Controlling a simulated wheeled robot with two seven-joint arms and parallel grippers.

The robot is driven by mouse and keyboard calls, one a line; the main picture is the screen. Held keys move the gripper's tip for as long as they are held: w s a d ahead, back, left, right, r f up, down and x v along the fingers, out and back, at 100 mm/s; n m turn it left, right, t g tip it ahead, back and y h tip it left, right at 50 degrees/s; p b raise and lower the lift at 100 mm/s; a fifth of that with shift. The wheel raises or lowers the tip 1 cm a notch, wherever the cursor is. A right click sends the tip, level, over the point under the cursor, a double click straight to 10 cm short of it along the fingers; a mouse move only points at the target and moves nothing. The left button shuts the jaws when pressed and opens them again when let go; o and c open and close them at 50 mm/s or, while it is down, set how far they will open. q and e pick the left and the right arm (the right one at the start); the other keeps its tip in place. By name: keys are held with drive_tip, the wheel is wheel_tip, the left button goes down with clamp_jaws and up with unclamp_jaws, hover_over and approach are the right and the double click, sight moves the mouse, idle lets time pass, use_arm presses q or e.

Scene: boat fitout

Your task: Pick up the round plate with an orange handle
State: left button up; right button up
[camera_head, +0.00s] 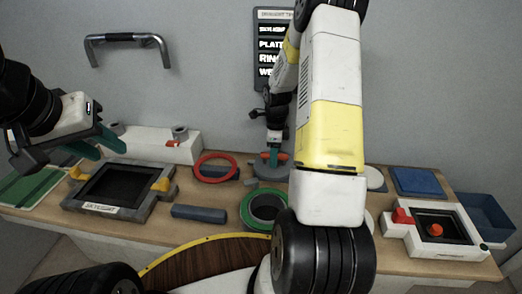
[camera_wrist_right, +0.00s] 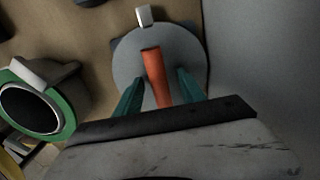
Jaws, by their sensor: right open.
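The round grey plate (camera_wrist_right: 128,62) lies below my right gripper in the right wrist view, with its upright-looking orange handle (camera_wrist_right: 155,72) between the two teal fingers. The plate also shows in the head view (camera_head: 264,170), towards the back of the bench, partly hidden by my right arm. My right gripper (camera_wrist_right: 159,84) is open, one finger on each side of the handle, with visible gaps. In the head view my right gripper (camera_head: 274,146) is just above the plate. My left gripper (camera_head: 108,150) is open and empty, above the back left of the bench.
A red ring (camera_head: 216,179) lies left of the plate, and a green ring (camera_head: 244,208) lies in front of it. A dark framed hatch (camera_head: 80,208) is at the left. A white framed box with a red knob (camera_head: 460,248) and a blue bin (camera_head: 488,213) stand at the right.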

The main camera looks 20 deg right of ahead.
clamp_jaws()
idle(1.3)
